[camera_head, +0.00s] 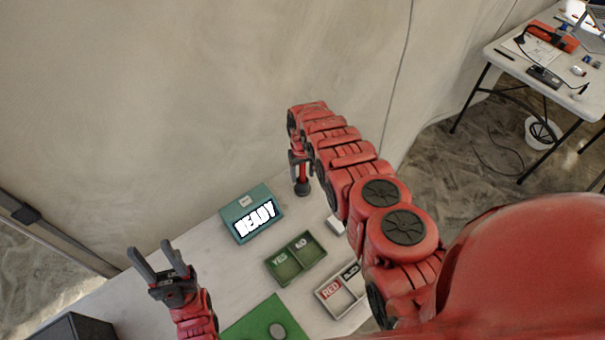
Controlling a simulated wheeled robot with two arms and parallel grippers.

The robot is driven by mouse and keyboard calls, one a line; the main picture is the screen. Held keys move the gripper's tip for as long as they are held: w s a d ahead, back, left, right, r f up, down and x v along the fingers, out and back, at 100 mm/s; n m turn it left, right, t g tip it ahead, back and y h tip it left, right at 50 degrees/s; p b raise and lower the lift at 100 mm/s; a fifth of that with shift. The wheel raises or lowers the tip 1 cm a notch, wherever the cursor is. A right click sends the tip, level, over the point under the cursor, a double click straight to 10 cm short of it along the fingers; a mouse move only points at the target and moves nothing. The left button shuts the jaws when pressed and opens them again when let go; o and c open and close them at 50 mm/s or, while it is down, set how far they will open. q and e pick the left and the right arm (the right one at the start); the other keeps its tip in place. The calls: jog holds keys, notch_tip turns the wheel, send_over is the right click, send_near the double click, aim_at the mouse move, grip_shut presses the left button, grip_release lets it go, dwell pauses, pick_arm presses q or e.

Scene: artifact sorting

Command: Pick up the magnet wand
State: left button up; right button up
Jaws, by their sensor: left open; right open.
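The magnet wand (303,183) looks like a short red stick with a dark lower end, near the far edge of the white table. My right gripper (300,163) is open directly at the wand, its dark fingers around or beside the wand's upper part. I cannot tell whether they touch it. My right arm hides part of the area beside it. My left gripper (154,247) is open and empty at the left, with its fingers pointing up in the picture.
A teal box with a READY screen (256,221), a green YES/NO tray (296,258) and a white tray labelled RED (331,291) stand on the table. A green mat (250,325) bears a grey disc (277,331). A dark box (70,328) is at lower left. A wall rises behind.

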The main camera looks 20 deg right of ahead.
grip_shut()
dwell(0.4)
